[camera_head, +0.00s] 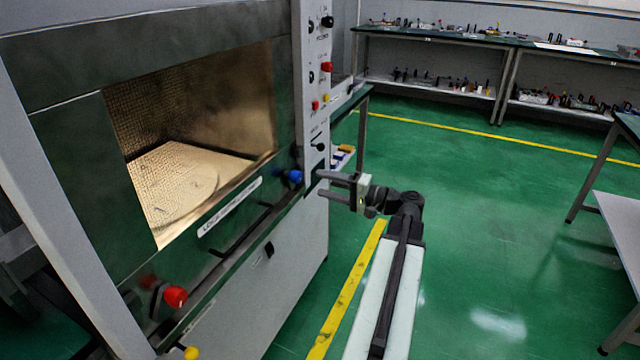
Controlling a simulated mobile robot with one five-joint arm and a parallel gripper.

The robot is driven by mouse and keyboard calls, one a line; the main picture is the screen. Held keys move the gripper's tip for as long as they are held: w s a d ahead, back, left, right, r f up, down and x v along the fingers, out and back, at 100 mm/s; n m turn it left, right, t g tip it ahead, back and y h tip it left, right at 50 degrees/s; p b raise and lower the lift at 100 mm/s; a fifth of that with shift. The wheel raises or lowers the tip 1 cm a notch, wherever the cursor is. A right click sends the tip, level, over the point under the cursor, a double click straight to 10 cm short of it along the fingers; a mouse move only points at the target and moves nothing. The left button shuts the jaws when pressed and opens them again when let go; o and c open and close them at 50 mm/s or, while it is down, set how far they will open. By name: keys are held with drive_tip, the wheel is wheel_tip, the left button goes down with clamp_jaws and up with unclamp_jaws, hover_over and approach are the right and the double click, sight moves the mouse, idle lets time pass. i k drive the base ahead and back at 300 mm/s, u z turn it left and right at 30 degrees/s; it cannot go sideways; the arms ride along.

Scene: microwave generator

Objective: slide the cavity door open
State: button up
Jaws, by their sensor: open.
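The cavity (195,150) of the large machine is lit inside, and a pale floor with a round plate shows in it. A dark green front (75,180) surrounds it. I cannot tell whether the cavity is seen through a window in the door or through an opening. A labelled strip (230,207) runs under the cavity. A blue knob (295,176) sits at its lower right and a red knob (176,296) at its lower left. My gripper (321,184) is open and empty, its fingers pointing left at the machine's right edge, just right of the blue knob. I cannot tell whether they touch anything.
A grey control panel (313,80) with several small knobs rises above my gripper. A yellow knob (191,353) shows at the bottom. Workbenches (440,38) with small items stand at the back, and a table (622,220) at the right. The green floor (480,200) between is clear.

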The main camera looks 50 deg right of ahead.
sight(57, 73)
drive_tip(key=u, duration=0.05)
drive_tip(key=k, duration=1)
drive_tip(key=z, duration=0.05)
